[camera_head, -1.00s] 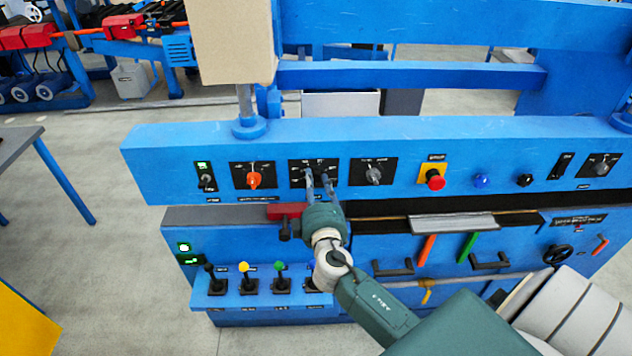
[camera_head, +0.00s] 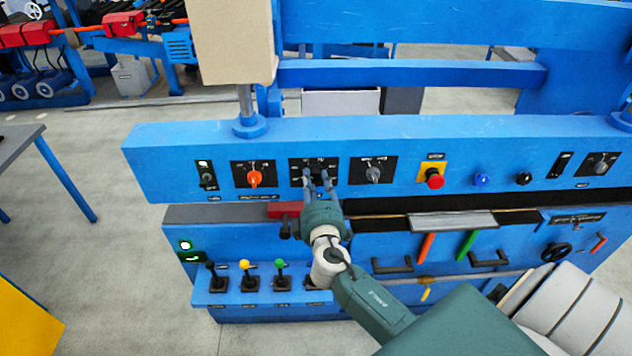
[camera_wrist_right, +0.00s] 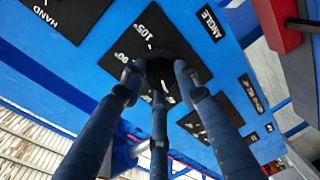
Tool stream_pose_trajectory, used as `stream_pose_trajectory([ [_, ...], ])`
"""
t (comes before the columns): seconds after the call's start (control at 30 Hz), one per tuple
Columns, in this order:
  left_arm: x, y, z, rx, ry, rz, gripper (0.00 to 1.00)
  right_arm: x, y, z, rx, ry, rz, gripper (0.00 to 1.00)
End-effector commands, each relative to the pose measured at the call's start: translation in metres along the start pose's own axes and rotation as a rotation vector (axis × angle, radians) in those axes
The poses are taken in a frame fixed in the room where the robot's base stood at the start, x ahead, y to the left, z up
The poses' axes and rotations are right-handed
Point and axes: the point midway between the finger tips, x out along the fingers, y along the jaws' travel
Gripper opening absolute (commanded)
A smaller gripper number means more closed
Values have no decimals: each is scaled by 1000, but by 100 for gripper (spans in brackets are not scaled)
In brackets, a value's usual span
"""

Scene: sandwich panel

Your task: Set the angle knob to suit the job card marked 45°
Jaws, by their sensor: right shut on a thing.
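The angle knob (camera_wrist_right: 160,68) is dark and sits on a black dial plate (camera_head: 297,180) on the blue panel. In the right wrist view the plate shows 90° and 105° marks beside the knob, and an ANGLE label (camera_wrist_right: 210,23) is close by. My right gripper (camera_head: 317,178) reaches up to this plate, and its three fingers are shut around the knob. The fingers hide most of the knob in the head view, and its pointer cannot be read. My left gripper is not in view. I cannot make out a job card marked 45°.
An orange knob (camera_head: 255,179) is left of the plate and a grey knob (camera_head: 373,174) right of it. A red emergency button (camera_head: 435,181) is farther right. A red block (camera_head: 285,209) and levers (camera_head: 280,283) are below.

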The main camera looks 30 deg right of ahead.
Motion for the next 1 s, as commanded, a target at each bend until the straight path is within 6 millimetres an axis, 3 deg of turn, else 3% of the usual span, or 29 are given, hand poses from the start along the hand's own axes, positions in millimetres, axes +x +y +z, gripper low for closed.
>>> stream_pose_trajectory([
  [0.03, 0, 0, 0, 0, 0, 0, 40, 0, 5, -6, 3, 13, 8, 37],
  [0.1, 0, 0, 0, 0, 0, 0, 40, 0, 4, -5, 3, 12, 6, 50],
  [0.47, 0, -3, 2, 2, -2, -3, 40, -4, 0, -2, 2, 4, 0, 50],
  [0.57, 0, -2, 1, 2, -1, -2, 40, -17, -1, -2, 2, 5, -1, 50],
  [1.0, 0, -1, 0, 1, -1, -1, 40, -103, 0, -4, 2, 7, 0, 50],
])
